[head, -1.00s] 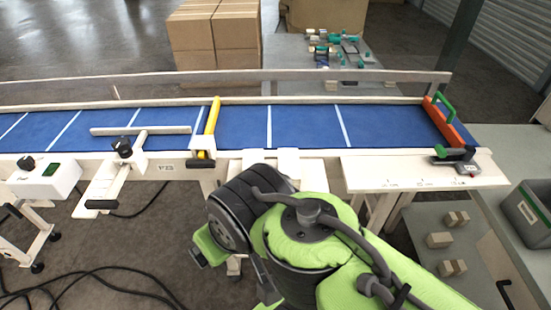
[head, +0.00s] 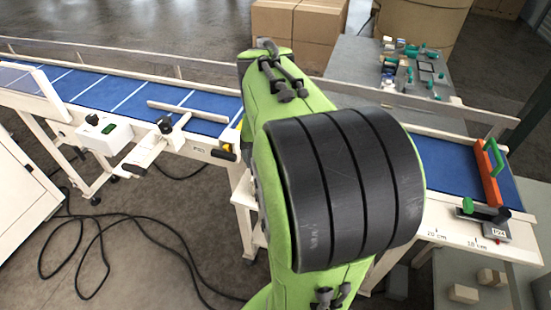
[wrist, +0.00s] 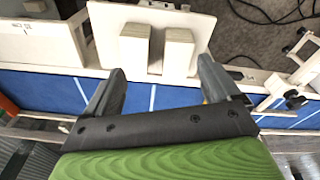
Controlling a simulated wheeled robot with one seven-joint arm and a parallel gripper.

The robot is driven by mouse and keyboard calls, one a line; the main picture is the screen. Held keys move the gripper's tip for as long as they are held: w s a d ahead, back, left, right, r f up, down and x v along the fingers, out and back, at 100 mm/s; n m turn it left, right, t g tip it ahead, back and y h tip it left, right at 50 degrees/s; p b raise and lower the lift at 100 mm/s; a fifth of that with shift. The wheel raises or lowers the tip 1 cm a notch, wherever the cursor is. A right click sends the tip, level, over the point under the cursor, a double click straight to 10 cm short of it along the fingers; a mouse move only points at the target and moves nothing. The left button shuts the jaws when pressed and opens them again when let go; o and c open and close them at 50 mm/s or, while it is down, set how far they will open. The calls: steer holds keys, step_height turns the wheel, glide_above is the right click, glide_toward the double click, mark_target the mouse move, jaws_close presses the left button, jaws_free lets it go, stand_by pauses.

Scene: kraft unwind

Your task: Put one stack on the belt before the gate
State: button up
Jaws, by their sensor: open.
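Two pale tan stacks, a left one (wrist: 135,46) and a right one (wrist: 178,49), stand side by side on a white platform (wrist: 105,30) beside the belt in the wrist view. My gripper (wrist: 162,68) is open and empty, its fingers spread wide at the near ends of the stacks. I see no contact, and cannot tell its height above them. The blue belt (head: 445,165) shows in the head view, and in the wrist view (wrist: 60,90). A yellow bar (head: 228,149), perhaps the gate, is mostly hidden by my arm. The stacks and gripper are hidden in the head view.
An orange stop (head: 489,172) with a green handle crosses the belt's right end. A pale guide bar (head: 188,111) lies over the belt on the left. Small blocks (head: 463,293) lie at lower right. A grey table (head: 355,65) with small parts stands behind. Cables cover the floor.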

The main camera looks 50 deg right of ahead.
steer(key=s+d+f+m+y+p, duration=0.15)
steer(key=d+m, duration=0.25)
steer(key=d, duration=0.5)
steer(key=shift+g, duration=0.3)
steer(key=f, duration=0.3)
steer(key=f+b, duration=0.1)
steer(key=f, duration=0.5)
steer(key=shift+s+a+b, duration=0.25)
steer(key=shift+b, duration=0.1)
steer(key=f, duration=0.5)
steer(key=shift+w+b, duration=0.25)
steer(key=shift+b, duration=0.05)
steer(key=shift+d+f, duration=0.1)
steer(key=shift+f, duration=0.35)
steer(key=shift+c, duration=0.6)
steer(key=c, duration=1.1)
step_height(320, 180, up, 10)
steer(key=shift+r+p, duration=0.1)
steer(key=shift+p, duration=0.7)
